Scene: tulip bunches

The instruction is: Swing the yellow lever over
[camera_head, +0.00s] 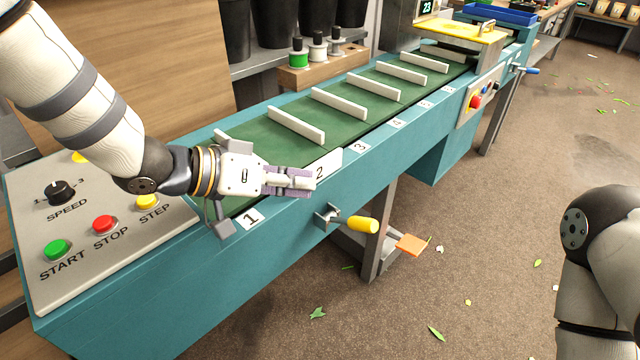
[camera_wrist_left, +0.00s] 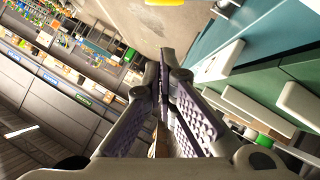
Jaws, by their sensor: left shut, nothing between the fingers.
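The yellow lever (camera_head: 357,223) sticks out from the front side of the teal conveyor (camera_head: 200,312), below the label 2. Its yellow grip points to the right, away from a metal mount. My left gripper (camera_head: 308,181) is shut and empty. In the head view it appears over the conveyor's front edge, up and to the left of the lever, apart from it. In the left wrist view the shut fingers (camera_wrist_left: 165,62) point up the picture, and a yellow piece (camera_wrist_left: 165,2), likely the lever's grip, is cut off at the top edge. My right gripper is out of view.
A control panel (camera_head: 85,262) with START, STOP, STEP and SPEED controls is at the left. White dividers (camera_head: 340,103) stand across the green belt. An orange pedal (camera_head: 411,244) is low beside the conveyor leg. The floor in front is open, with scattered leaves.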

